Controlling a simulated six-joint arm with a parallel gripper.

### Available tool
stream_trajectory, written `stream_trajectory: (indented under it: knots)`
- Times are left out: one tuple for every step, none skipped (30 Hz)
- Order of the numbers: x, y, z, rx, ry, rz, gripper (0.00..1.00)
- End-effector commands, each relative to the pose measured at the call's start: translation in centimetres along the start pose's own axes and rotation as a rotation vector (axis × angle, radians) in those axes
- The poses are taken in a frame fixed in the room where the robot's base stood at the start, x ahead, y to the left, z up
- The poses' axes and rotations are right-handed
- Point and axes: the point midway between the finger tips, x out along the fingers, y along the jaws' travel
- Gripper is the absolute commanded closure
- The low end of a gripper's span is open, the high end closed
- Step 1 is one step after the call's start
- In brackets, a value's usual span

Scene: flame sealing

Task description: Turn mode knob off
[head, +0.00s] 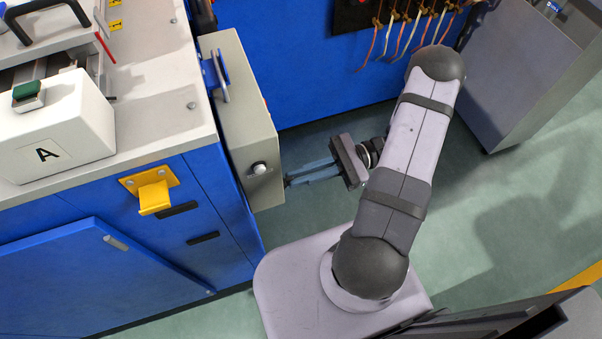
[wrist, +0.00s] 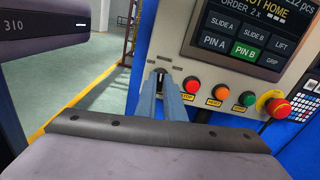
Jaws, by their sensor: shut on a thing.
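The mode knob (wrist: 160,71) is a small dark knob at the lower left of the control panel (wrist: 210,61) in the wrist view. My gripper (wrist: 160,79) is shut on it, with one blue finger on each side. The fingers cover much of the knob and its label, so I cannot tell which position it points to. In the head view, my gripper (head: 288,182) reaches left to the front face of the grey control box (head: 240,110).
Right of the knob are red (wrist: 191,85), orange (wrist: 220,91) and green (wrist: 247,98) buttons and an emergency stop (wrist: 272,104), close to my fingers. A screen (wrist: 250,32) is above. In the head view, a yellow bracket (head: 154,196) juts from the blue cabinet.

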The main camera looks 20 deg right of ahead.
Motion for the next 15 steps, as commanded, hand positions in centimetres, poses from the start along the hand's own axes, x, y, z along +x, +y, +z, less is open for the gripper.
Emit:
stream_trajectory:
  knots:
    - [-0.03, 0.02, 0.08, -0.03, 0.0, 0.001, 1.0]
    - [-0.03, 0.03, 0.09, -0.049, 0.0, 0.001, 1.0]
    - [-0.03, 0.04, 0.09, -0.078, 0.0, 0.001, 1.0]
    - [-0.03, 0.05, 0.09, -0.102, 0.0, 0.001, 1.0]
    - [-0.03, 0.05, 0.1, -0.127, 0.0, 0.001, 1.0]
    - [-0.04, 0.06, 0.1, -0.16, 0.0, 0.001, 1.0]
    - [-0.04, 0.07, 0.1, -0.186, 0.0, 0.001, 1.0]
    - [-0.04, 0.07, 0.1, -0.212, 0.0, 0.001, 1.0]
    - [-0.04, 0.08, 0.09, -0.247, 0.0, 0.001, 1.0]
    - [-0.05, 0.09, 0.08, -0.273, 0.0, 0.001, 1.0]
    - [-0.05, 0.1, 0.08, -0.299, 0.0, 0.001, 1.0]
    - [-0.04, 0.12, 0.06, -0.334, 0.0, 0.0, 1.0]
    - [-0.04, 0.13, 0.05, -0.359, 0.0, 0.0, 1.0]
    - [-0.04, 0.14, 0.04, -0.384, 0.0, 0.0, 1.0]
    - [-0.04, 0.15, 0.03, -0.416, 0.0, 0.0, 1.0]
